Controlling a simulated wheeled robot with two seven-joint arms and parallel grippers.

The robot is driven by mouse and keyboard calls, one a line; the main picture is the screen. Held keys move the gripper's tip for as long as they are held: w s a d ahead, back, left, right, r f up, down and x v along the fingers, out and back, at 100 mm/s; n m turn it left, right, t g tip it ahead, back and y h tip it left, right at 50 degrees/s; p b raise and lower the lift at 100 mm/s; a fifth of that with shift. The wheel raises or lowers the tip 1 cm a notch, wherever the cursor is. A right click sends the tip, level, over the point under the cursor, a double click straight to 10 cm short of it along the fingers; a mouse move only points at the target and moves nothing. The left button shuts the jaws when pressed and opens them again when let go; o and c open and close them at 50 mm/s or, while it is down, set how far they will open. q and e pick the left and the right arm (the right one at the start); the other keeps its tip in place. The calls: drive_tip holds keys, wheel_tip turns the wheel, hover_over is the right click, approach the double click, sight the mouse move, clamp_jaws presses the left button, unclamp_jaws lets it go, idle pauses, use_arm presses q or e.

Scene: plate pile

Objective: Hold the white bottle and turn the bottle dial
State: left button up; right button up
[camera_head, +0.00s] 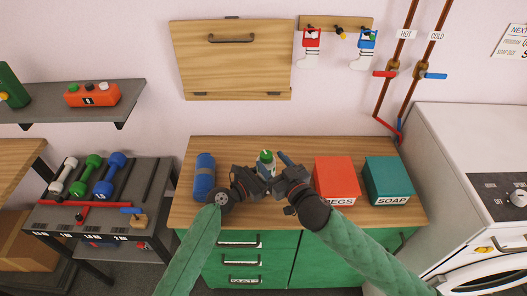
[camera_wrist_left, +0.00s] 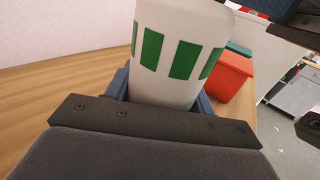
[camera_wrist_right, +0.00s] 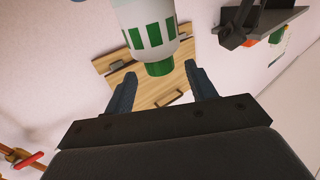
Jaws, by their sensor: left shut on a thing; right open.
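The white bottle (camera_head: 266,168) with green bars and a green dial (camera_head: 265,155) on top stands upright above the wooden counter, between my grippers. My left gripper (camera_head: 259,181) is shut on the bottle's body; in the left wrist view the white body (camera_wrist_left: 178,88) sits between its blue fingers, the dial out of frame. My right gripper (camera_head: 280,169) is open at the bottle's right. In the right wrist view the bottle (camera_wrist_right: 148,22) appears upside down, and its green dial (camera_wrist_right: 158,69) lies between the two spread fingers, with gaps on both sides. Whether the bottle's base touches the counter is hidden.
On the counter (camera_head: 290,220) stand a blue cylinder (camera_head: 204,177) at left, a red box (camera_head: 336,181) and a teal soap box (camera_head: 388,181) at right. A closed wooden wall panel (camera_head: 232,65) hangs above. The counter's front strip has free room.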

sight(265, 151)
drive_tip(key=shift+x, duration=2.75)
drive_tip(key=shift+c, duration=0.5)
drive_tip(key=c, duration=0.9)
drive_tip(key=shift+a+r+m+t+h, duration=0.1)
drive_tip(key=shift+m+t+h, duration=0.5)
drive_tip(key=shift+m+h, duration=0.3)
drive_tip(key=shift+m+t+h, duration=0.4)
drive_tip(key=shift+m+h, duration=0.2)
drive_tip(key=shift+h, duration=0.5)
drive_tip(key=shift+w+d, duration=0.1)
drive_tip(key=shift+d, duration=0.15)
drive_tip(key=o, duration=1)
